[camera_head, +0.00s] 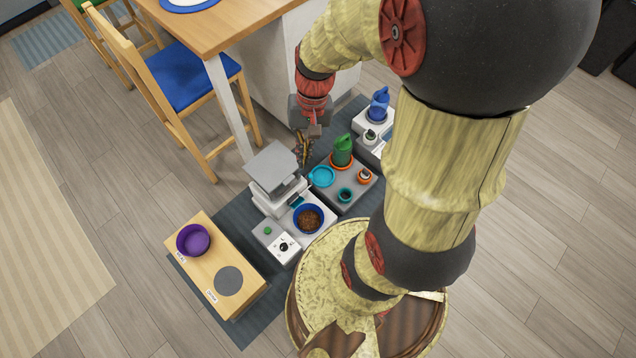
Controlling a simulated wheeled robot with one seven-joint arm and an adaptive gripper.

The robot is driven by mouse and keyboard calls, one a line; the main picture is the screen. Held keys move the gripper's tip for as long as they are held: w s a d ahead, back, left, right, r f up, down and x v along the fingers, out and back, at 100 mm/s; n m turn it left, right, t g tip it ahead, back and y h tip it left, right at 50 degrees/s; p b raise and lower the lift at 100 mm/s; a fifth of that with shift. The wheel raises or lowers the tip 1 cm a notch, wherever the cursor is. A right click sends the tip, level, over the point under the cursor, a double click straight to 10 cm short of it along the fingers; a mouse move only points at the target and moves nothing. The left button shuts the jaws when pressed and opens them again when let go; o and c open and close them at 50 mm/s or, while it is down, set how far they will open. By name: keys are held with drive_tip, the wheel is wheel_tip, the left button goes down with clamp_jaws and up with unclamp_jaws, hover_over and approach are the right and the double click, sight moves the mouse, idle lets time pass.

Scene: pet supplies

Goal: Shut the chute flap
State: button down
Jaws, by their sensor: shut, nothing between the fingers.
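A white pet feeder (266,201) with a grey slab-like top (273,167) stands on the floor mat. A blue bowl of brown kibble (309,219) sits at its front. A small teal part (297,201) shows between the grey top and the bowl; I cannot tell if it is the chute flap or how far a flap stands open.
A grey tray (343,200) to the right holds a green bottle (342,150), a cyan dish (321,176) and small cups. A white station with a blue bottle (379,104) stands behind. A wooden stand with a purple bowl (193,240) is front left. A table and chair (190,80) stand behind.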

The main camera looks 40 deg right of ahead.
drive_tip(key=w+d+f+m+t+y+b, duration=0.1)
drive_tip(key=w+d+f+m+t, duration=0.15)
drive_tip(key=f+m, duration=0.95)
drive_tip(key=w+d+f+m+t+y, duration=0.1)
drive_tip(key=d+f+m+t, duration=0.2)
drive_tip(key=f, duration=1.9)
drive_tip(key=w+d+f+m+t+y+b, duration=0.15)
drive_tip(key=d+f+m, duration=0.45)
drive_tip(key=f, duration=1.1)
drive_tip(key=w+d+f+m+h, duration=0.3)
drive_tip(key=d+f+m+h, duration=0.25)
drive_tip(key=d, duration=0.35)
drive_tip(key=w+a+f+b, duration=0.1)
drive_tip(key=w+f+b, duration=0.4)
drive_tip(key=w+f, duration=0.3)
drive_tip(key=shift+w+a, duration=0.15)
drive_tip(key=shift+a, duration=0.25)
